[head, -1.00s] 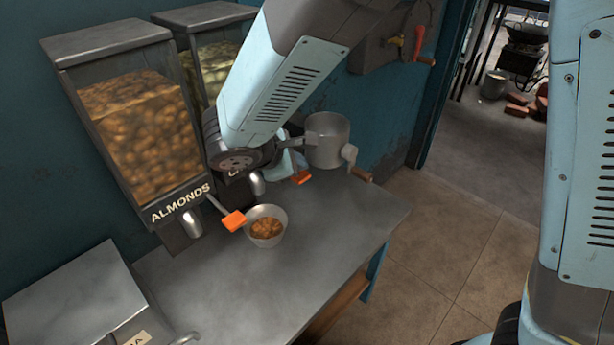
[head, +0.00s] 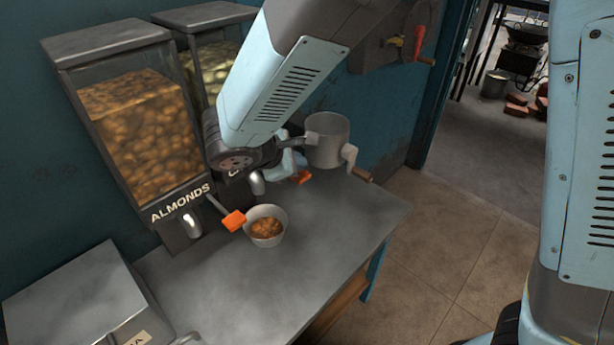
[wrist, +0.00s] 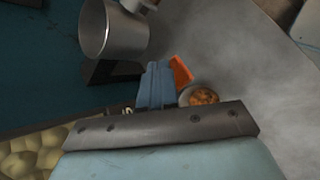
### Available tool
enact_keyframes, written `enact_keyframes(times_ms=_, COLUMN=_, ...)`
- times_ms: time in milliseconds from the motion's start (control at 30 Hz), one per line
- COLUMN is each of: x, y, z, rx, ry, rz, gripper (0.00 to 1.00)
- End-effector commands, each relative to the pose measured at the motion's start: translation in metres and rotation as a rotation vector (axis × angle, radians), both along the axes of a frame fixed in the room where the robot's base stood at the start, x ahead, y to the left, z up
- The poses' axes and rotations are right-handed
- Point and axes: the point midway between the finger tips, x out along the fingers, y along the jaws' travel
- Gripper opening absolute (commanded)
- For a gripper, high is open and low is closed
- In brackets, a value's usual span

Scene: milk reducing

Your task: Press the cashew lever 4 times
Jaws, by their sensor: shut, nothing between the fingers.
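The cashew dispenser (head: 215,55) stands behind the almond dispenser, its lower front mostly hidden by my arm. The orange tip of its lever (head: 303,177) shows just past my gripper in the head view. In the wrist view the orange lever tip (wrist: 181,71) lies right beside my gripper (wrist: 157,70); I cannot tell whether they touch. My gripper is shut and empty, with its fingers together. It is mostly hidden behind my arm in the head view. A white bowl (head: 280,216) with nuts in it sits on the metal table (head: 235,295) near the almond lever.
The almond dispenser (head: 140,130) with its own orange lever (head: 233,220) stands at left. A metal pot-like grinder (head: 328,140) with a crank stands right of my gripper and also shows in the wrist view (wrist: 113,30). A metal box (head: 75,300) sits front left. The front of the table is clear.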

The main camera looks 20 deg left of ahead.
Motion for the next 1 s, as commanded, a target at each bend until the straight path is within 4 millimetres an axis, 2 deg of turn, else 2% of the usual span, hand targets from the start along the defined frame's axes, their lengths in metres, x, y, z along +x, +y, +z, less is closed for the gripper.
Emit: enact_keyframes(times_ms=1000, x=0.0019, y=0.0002, z=-0.0075, rx=-0.001, ry=0.0, rz=0.001, gripper=0.0)
